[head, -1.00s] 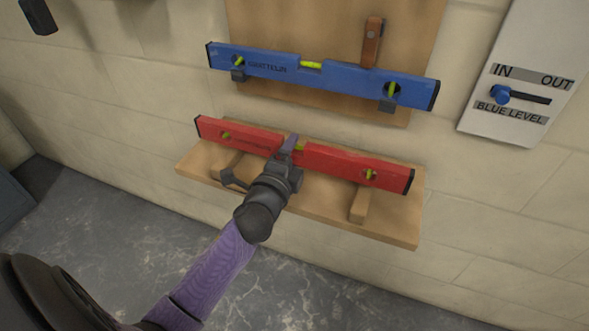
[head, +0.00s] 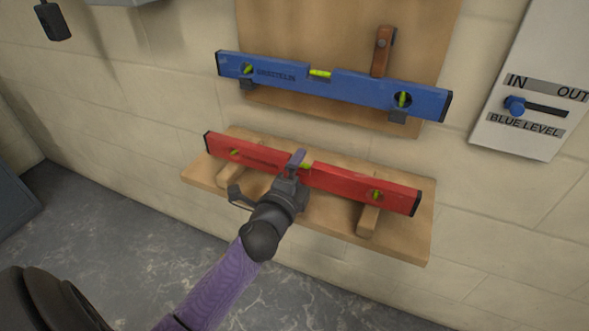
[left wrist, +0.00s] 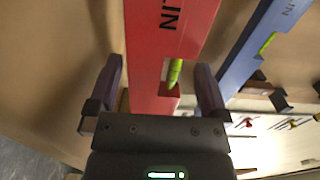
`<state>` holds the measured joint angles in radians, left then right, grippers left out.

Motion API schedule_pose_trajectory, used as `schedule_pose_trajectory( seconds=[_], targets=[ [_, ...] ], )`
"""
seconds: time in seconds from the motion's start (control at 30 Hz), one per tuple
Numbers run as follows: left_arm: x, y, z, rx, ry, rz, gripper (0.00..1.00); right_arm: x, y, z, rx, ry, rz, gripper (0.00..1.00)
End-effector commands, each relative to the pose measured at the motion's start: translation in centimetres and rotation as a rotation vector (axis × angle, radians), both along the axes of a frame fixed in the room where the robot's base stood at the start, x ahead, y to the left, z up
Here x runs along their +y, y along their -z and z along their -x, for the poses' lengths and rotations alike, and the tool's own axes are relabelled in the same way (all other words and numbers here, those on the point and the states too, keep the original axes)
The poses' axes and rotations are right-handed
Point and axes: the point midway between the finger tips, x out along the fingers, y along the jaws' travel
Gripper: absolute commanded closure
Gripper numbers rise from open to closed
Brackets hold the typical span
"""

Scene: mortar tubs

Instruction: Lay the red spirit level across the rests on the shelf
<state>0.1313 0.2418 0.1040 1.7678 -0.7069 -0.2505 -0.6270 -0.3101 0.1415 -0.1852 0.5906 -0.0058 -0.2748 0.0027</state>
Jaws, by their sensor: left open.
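The red spirit level (head: 345,184) stands on its long edge across two wooden rests, the left rest (head: 232,175) and the right rest (head: 368,219), on the wooden shelf (head: 405,245). It appears to touch both, though its near face hides the contact partly. My left gripper (head: 297,162) is at the middle of the level, beside its centre vial. In the left wrist view its fingers (left wrist: 160,82) are spread, one on each side of the red level (left wrist: 165,40), with a gap at the left finger. My right gripper is not in view.
A blue spirit level (head: 345,90) sits on dark brackets on a wooden board (head: 290,25) above the shelf, with a brown strap (head: 383,50) near its right. A white panel marked IN, OUT and BLUE LEVEL (head: 530,120) has a blue knob (head: 515,105), set towards IN.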

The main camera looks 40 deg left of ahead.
Motion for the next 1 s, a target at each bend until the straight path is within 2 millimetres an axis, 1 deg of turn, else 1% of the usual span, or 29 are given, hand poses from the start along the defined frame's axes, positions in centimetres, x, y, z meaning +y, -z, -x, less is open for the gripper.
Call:
schedule_pose_trajectory(
  seconds=[0.07, 0.13, 0.27, 0.4, 0.53, 0.6, 0.7, 1.0],
  targets=[
    [0.0, -1.3, 0.0, -0.005, 0.001, -0.001, 0.00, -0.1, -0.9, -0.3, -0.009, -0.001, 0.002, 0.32],
    [-0.4, -1.0, 1.3, 0.000, 0.001, 0.003, 0.00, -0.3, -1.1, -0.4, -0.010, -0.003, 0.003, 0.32],
    [-1.2, -1.1, 4.4, 0.000, 0.000, 0.004, 0.00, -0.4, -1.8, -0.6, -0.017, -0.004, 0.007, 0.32],
    [-2.1, -1.0, 8.2, 0.001, -0.002, 0.003, 0.00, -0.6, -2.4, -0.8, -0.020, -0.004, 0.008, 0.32],
    [-2.8, -0.9, 10.5, -0.001, -0.001, 0.003, 0.00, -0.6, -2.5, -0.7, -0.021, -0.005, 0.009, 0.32],
    [-2.9, -0.9, 11.2, -0.001, -0.001, 0.001, 0.00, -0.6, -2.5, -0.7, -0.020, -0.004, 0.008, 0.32],
    [-3.0, -0.9, 11.6, -0.002, 0.000, -0.001, 0.00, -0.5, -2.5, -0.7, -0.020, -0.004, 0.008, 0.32],
    [-3.0, -0.9, 11.6, -0.003, 0.001, -0.002, 0.00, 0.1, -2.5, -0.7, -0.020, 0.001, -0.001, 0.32]
  ],
)
